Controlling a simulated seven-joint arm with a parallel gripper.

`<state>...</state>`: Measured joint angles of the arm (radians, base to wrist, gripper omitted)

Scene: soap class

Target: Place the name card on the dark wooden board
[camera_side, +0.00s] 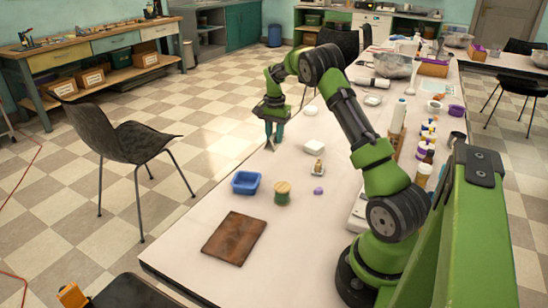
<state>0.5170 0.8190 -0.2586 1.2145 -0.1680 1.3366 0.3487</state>
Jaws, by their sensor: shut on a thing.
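The dark wooden board (234,237) lies flat and bare near the front left of the long white table. My gripper (273,145) points down over the table's left edge, well behind the board and apart from it. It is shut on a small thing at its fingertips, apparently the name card. The fingers cover most of it, so its face and tilt cannot be made out.
A blue tray (246,182), a green jar with a wooden lid (282,192) and a purple lump (318,191) stand behind the board. White dishes and several bottles fill the table further back and right. Bare table surrounds the board.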

